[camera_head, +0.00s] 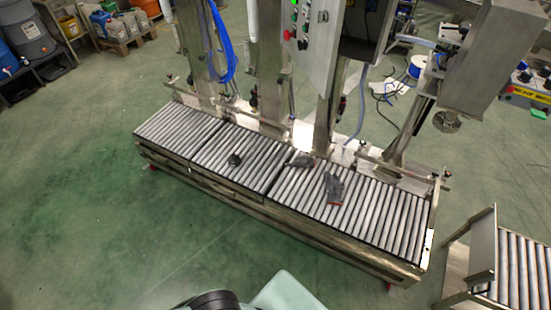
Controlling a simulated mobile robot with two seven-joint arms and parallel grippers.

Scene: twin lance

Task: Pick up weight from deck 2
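A small dark round object (235,159), which looks like the weight, sits on the rollers of the middle section of a roller conveyor (204,158). It is small in the view, so its exact shape is hard to tell. No deck number is legible. Neither of my grippers shows. Only rounded dark and pale green parts, which look like my own body, show at the bottom edge, well short of the conveyor.
Steel columns and a control box (310,40) stand behind the conveyor. A second roller stand (515,268) is at the lower right. Green floor in front is clear.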

